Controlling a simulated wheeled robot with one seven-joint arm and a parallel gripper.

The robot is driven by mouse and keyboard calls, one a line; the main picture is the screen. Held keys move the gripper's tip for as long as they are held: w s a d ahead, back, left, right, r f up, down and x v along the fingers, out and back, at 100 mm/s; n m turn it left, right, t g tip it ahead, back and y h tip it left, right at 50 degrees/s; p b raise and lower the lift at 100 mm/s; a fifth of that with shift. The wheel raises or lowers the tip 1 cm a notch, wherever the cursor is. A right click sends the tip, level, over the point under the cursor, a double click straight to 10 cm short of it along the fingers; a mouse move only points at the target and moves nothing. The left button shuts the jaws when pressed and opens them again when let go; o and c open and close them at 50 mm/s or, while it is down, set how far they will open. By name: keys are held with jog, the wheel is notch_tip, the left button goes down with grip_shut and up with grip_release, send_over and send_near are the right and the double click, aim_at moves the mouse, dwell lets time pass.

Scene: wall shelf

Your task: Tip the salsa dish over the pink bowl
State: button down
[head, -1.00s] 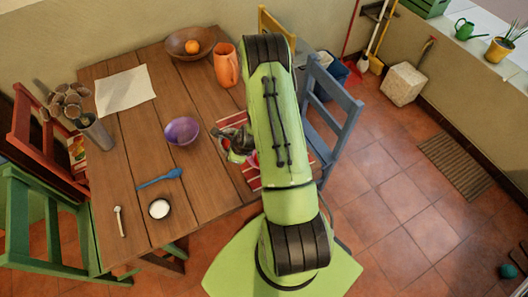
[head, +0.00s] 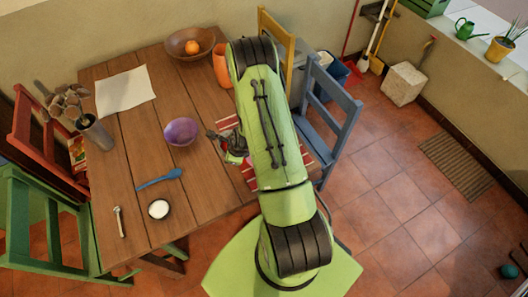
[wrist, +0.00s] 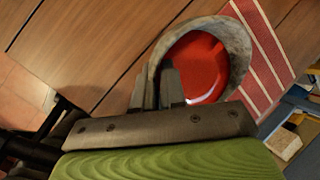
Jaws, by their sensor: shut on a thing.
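The salsa dish, a grey stone-like bowl (wrist: 240,48) with red salsa (wrist: 196,68) inside, shows in the wrist view. My gripper (wrist: 159,86) is shut on the near rim of the dish. In the head view my gripper (head: 222,140) is near the table's right part, and my arm hides most of the dish; a bit of red shows beside it. The only bowl fitting the task's pink bowl looks purple (head: 181,132); it stands upright on the table, left of my gripper and apart from it.
A red striped mat (head: 250,178) lies under my arm. An orange jug (head: 222,66) and a brown bowl with an orange (head: 190,42) stand at the back. A blue spoon (head: 160,178) and a small white-filled dish (head: 159,209) lie nearer. A blue chair (head: 335,110) stands right.

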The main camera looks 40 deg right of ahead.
jog(key=shift+w+a+f+n+g+h, duration=0.15)
jog(key=shift+w+a+f+g+h, duration=0.1)
jog(key=shift+w+a, duration=0.15)
jog(key=shift+w+a+f+n+g+h, duration=0.15)
jog(key=shift+w+a+h, duration=0.1)
jog(key=shift+w+a, duration=0.15)
jog(key=shift+w+f, duration=0.1)
jog(key=shift+f, duration=0.05)
jog(key=shift+w+a+f+g+h, duration=0.3)
jog(key=shift+f+g+h, duration=0.1)
jog(key=shift+g, duration=0.2)
jog(key=shift+w+a+f+g+h+b, duration=0.3)
jog(key=shift+w+a+g+h+b, duration=0.2)
jog(key=shift+g+b, duration=0.15)
jog(key=shift+s+d+r, duration=0.1)
jog(key=shift+s+d, duration=0.05)
